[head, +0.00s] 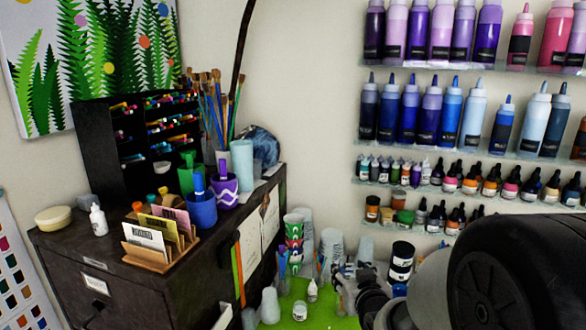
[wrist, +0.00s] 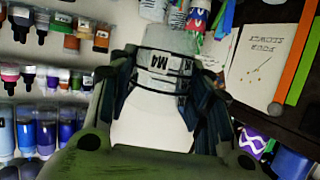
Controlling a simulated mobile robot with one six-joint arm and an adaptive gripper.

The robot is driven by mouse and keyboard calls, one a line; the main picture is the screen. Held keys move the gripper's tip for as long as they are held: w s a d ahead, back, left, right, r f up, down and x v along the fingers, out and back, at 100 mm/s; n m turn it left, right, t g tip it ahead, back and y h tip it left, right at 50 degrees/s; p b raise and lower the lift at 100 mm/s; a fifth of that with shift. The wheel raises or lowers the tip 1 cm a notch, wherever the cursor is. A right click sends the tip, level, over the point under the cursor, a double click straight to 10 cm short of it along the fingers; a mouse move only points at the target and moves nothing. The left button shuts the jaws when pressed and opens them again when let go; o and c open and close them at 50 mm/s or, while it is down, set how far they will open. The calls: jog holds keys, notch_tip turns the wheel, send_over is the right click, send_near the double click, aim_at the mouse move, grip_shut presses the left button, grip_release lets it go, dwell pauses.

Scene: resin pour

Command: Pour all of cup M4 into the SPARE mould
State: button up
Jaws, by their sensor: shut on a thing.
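Cup M4 (wrist: 162,66) is a pale cup with a white label marked "M4". In the wrist view it stands between the two dark fingers of my gripper (wrist: 163,80), which is shut on it. The label appears upside down in that view. What is inside the cup does not show. In the head view my gripper (head: 347,284) is at the lower middle, partly covered by my own arm, and I cannot make out the cup there. I cannot identify the SPARE mould in either view.
A green mat (head: 283,319) lies at the lower middle with a small bottle (head: 312,291) and a jar (head: 300,311). Stacked cups (head: 294,240) stand behind. A dark cabinet (head: 165,290) fills the left. Shelves of bottles (head: 445,68) line the right wall.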

jog(key=shift+s+f+m+h, duration=0.25)
jog(key=shift+s+m+h, duration=0.05)
jog(key=shift+s+h, duration=0.15)
jog(key=shift+r+p, duration=1.3)
jog(key=shift+r, duration=1.25)
notch_tip(320, 180, down, 5)
jog(key=b, duration=0.3)
jog(key=shift+w+f, duration=0.1)
jog(key=shift+f, duration=0.1)
jog(key=shift+r, duration=0.15)
